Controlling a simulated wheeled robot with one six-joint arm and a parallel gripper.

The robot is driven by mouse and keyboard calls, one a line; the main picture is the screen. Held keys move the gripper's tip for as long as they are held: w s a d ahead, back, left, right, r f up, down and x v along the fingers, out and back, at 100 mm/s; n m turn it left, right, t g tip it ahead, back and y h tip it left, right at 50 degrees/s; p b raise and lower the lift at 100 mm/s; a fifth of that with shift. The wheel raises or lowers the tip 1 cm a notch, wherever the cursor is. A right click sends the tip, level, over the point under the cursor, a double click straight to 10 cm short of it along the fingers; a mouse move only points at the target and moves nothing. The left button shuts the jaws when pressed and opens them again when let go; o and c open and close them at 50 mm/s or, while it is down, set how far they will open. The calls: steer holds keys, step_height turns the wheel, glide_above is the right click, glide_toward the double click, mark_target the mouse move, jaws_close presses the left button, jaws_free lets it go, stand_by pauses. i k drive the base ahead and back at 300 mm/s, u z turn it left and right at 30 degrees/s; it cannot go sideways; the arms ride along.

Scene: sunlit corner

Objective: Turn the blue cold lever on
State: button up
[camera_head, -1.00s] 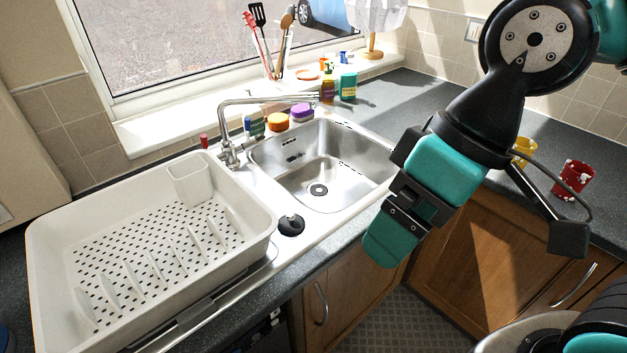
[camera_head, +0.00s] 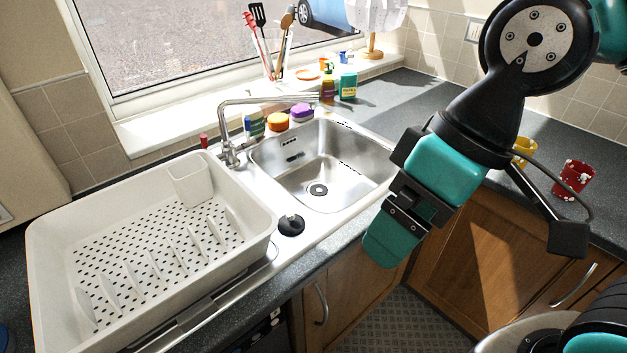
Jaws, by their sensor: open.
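The chrome tap (camera_head: 231,150) stands behind the sink's left end, its long spout reaching right over the basin. A small blue lever end (camera_head: 247,124) shows on the tap's right side, close to the bottles behind. A red lever end (camera_head: 204,140) shows on its left. The blue lever's exact angle is too small to tell. My gripper (camera_head: 388,243) is in front of the sink's right front edge, well right of the tap and apart from it. It is open and touches nothing; its fingers are seen only partly.
A white dish rack (camera_head: 150,240) fills the left counter. The steel sink (camera_head: 325,175) is empty, with a black plug (camera_head: 291,224) on its front ledge. Coloured sponges (camera_head: 278,121) and bottles stand behind it. A red mug (camera_head: 572,177) and yellow mug (camera_head: 524,150) stand at right.

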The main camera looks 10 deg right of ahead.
mark_target(249, 143)
steer(key=u, duration=0.05)
steer(key=k, duration=0.35)
steer(key=u, duration=0.85)
steer(key=i, duration=0.8)
steer(key=u, duration=0.2)
